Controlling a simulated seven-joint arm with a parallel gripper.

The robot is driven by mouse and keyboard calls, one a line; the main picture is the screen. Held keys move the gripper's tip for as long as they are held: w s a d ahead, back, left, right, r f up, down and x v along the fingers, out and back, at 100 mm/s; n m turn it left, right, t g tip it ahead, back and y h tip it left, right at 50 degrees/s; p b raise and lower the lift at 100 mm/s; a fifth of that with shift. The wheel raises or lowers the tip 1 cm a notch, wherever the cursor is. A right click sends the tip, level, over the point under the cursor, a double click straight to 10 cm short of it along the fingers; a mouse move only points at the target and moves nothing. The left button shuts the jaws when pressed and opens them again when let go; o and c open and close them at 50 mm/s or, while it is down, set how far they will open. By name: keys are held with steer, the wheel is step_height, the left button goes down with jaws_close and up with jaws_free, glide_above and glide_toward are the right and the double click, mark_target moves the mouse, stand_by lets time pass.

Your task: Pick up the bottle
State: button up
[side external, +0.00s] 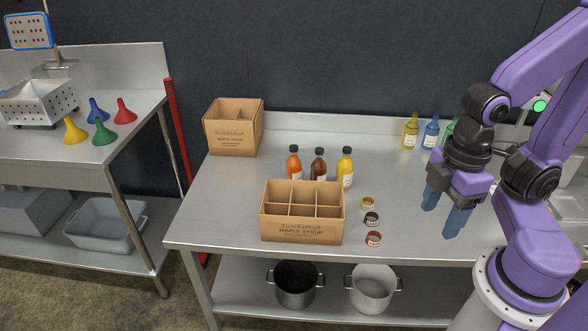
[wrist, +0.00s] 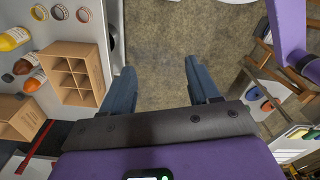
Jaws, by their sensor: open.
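Three filled bottles with black caps stand upright on the steel table behind the front box: an orange bottle (side external: 294,163), a brown bottle (side external: 318,165) and a yellow bottle (side external: 345,168). Their lower parts are partly hidden by the box. The yellow bottle (wrist: 12,39), brown bottle (wrist: 22,67) and orange bottle (wrist: 33,82) also show at the left of the wrist view. Which bottle is meant, I cannot tell. My gripper (side external: 446,209) has blue fingers, apart and empty, pointing down over the right part of the table, well right of the bottles. The wrist view shows its fingers (wrist: 163,88) with floor between them.
A divided maple syrup box (side external: 301,232) stands at the front, another box (side external: 233,143) at the back left. Several rings, including a dark one (side external: 371,219), lie right of the front box. Yellow and blue bottles (side external: 431,134) stand at the back right. Funnels (side external: 103,133) stand on the left bench.

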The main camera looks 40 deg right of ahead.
steer(key=w+d+f+n+t+h, duration=0.1)
steer(key=w+f+n+t+h, duration=0.25)
steer(key=w, duration=1.15)
steer(key=w+d+f+n+t+h, duration=0.15)
steer(key=w+n+h, duration=0.3)
steer(key=w, duration=0.95)
steer(key=n+t+h, duration=0.1)
steer(key=n+t, duration=0.4)
steer(key=n, duration=0.2)
glide_toward(294, 148)
steer(key=x, duration=0.5)
steer(key=shift+w+d+f, duration=0.1)
steer(key=shift+w, duration=0.3)
steer(key=shift+x, duration=2.7)
steer(key=shift+s+d, duration=0.1)
steer(key=shift+d, duration=0.05)
jaws_close()
